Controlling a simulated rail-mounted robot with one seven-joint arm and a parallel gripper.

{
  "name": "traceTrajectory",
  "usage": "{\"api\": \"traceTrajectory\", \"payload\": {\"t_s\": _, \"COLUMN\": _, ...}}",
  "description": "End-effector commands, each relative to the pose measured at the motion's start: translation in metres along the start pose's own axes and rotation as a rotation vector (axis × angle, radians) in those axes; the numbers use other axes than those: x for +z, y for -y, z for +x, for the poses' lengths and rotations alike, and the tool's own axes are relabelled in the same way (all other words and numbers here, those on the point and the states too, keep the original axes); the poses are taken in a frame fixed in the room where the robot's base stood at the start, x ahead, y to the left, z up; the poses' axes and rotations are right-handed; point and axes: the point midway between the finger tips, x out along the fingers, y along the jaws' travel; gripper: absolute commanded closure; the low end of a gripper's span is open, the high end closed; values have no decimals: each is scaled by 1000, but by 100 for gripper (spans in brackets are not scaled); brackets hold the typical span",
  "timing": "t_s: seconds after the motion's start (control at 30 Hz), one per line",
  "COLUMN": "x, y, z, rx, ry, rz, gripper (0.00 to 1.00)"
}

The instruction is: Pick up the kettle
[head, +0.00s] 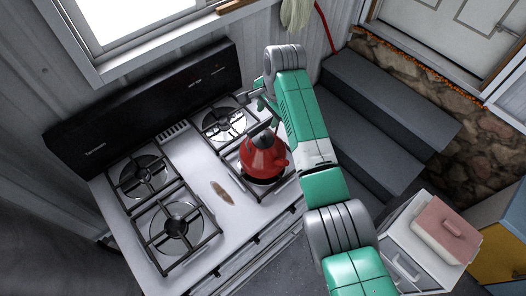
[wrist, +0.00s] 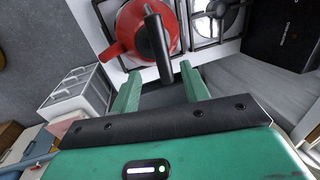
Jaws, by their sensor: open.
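The red kettle (head: 263,158) stands on the front right burner of the white stove (head: 205,214) in the head view. It has a black handle that arches over its top. In the wrist view the kettle (wrist: 132,32) is at the top, with its black handle (wrist: 158,45) reaching down toward the fingers. My gripper (wrist: 161,86) is open, and its two green fingers lie on either side of the handle's near end. I cannot tell whether either finger touches the handle. In the head view my gripper (head: 262,106) is beside the kettle's top, partly hidden by my arm.
The other burners (head: 177,222) are bare. A black backsplash (head: 150,108) rises behind the stove under a window. Dark grey steps (head: 375,120) lie to the right. A white drawer unit (head: 415,250) bearing a pink box (head: 445,228) stands at lower right.

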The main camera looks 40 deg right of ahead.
Motion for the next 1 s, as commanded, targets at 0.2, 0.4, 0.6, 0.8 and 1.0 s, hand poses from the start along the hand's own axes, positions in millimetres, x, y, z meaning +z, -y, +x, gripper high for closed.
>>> {"api": "traceTrajectory", "payload": {"t_s": 0.2, "x": 1, "y": 1, "z": 24, "rx": -1, "ry": 0, "rz": -4, "gripper": 54}}
{"api": "traceTrajectory", "payload": {"t_s": 0.4, "x": 3, "y": 1, "z": 42, "rx": 0, "ry": -1, "rz": -5, "gripper": 54}}
{"api": "traceTrajectory", "payload": {"t_s": 0.6, "x": 3, "y": 2, "z": 74, "rx": -2, "ry": -1, "rz": -6, "gripper": 54}}
{"api": "traceTrajectory", "payload": {"t_s": 0.8, "x": 4, "y": 2, "z": 78, "rx": -4, "ry": -2, "rz": -6, "gripper": 54}}
{"api": "traceTrajectory", "payload": {"t_s": 1.0, "x": 4, "y": 2, "z": 78, "rx": -4, "ry": -1, "rz": -6, "gripper": 54}}
